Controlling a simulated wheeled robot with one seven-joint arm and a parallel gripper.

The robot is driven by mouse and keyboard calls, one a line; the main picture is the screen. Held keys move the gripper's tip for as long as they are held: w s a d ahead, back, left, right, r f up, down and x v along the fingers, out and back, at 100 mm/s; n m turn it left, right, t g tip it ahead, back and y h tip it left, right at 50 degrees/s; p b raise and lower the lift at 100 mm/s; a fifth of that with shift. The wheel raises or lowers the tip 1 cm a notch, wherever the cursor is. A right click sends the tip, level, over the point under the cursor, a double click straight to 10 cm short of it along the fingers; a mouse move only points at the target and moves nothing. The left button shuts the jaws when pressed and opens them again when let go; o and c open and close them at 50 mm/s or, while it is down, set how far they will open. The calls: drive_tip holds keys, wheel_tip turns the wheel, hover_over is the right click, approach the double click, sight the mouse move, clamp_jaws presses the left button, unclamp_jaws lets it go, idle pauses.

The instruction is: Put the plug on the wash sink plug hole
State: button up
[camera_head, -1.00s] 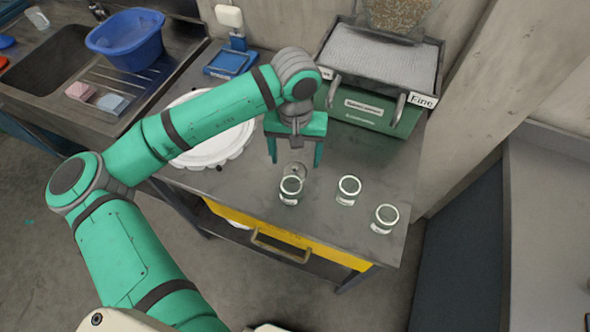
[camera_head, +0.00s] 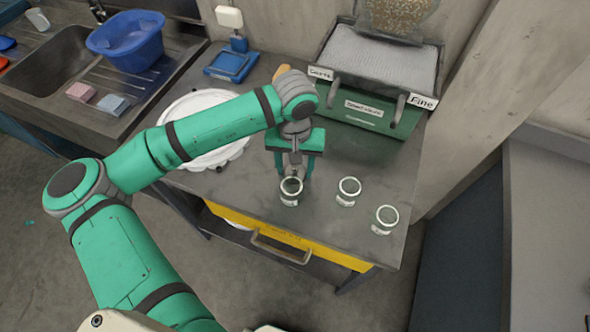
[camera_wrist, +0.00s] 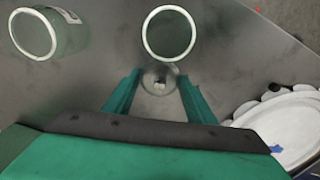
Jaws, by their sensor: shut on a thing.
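The wash sink (camera_head: 55,68) is at the far left, a dark metal basin. Its plug hole cannot be made out.
Three glass jars stand near my gripper: one close in front (camera_head: 291,191), others to the right (camera_head: 349,191), (camera_head: 386,219). A white scalloped tray (camera_head: 186,112) lies left. A green machine (camera_head: 370,115) stands behind right. A blue tub (camera_head: 125,45) and two sponges are on the drainer.

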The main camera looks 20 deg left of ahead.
sight(295, 169)
drive_tip(key=shift+r, duration=0.1)
wheel_tip(295, 169, up, 10)
idle(0.4)
